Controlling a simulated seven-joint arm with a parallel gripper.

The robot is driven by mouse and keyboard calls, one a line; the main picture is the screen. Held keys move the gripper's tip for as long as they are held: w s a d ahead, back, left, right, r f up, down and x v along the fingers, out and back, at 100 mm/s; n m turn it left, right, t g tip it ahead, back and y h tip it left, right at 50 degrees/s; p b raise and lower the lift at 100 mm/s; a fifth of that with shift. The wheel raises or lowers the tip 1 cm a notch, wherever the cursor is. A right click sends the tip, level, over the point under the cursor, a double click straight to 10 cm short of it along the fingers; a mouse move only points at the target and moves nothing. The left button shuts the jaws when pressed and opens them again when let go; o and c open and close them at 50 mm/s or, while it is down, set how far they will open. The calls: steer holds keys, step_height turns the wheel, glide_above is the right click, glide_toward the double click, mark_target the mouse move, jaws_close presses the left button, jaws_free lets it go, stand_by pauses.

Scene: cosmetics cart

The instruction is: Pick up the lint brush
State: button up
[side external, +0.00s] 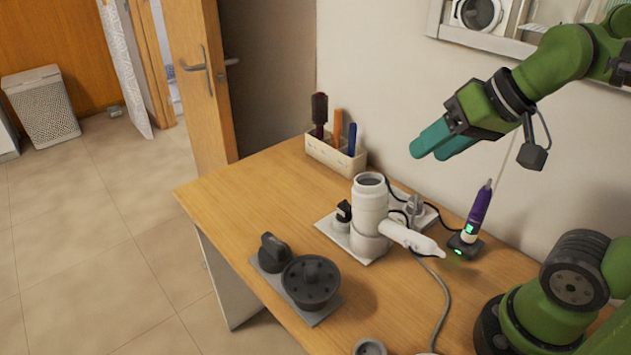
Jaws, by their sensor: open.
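A white holder box (322,156) stands at the back of the wooden table, near the wall. In it stand upright a dark red brush with black bristles (319,112), an orange-handled item (338,126) and a blue-handled item (352,138). I cannot tell for sure which of them is the lint brush; their lower parts are hidden in the box. My gripper (428,153), with teal fingers, is open in the air to the right of the box and above the table. It points left and down, and nothing shows between its fingers.
A white hair dryer (370,205) stands on a pale plate mid-table, with cords running right. A purple device (479,208) stands upright on a charger. Dark diffuser attachments (310,281) sit at the front. The table's left part is clear.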

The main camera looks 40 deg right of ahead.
steer(key=w+a+r+m+t+y, duration=0.1)
steer(key=w+r+m+t+y, duration=0.2)
steer(key=w+m+y, duration=0.75)
steer(key=w+d+f+m+t+h, duration=0.2)
steer(key=w+d+m+t+h, duration=0.25)
steer(key=d+m+h, duration=0.45)
steer(key=w+d+f+m+t+h, duration=0.1)
steer(key=w+d+m+t+h, duration=0.4)
steer(key=d+m, duration=0.75)
steer(key=g+y, duration=0.2)
glide_toward(353, 129)
steer(key=shift+h, duration=0.25)
steer(key=w, duration=0.7)
steer(key=w+f, duration=0.1)
steer(key=w, duration=0.2)
steer(key=shift+w+d, duration=0.25)
steer(key=shift+w, duration=0.15)
jaws_close()
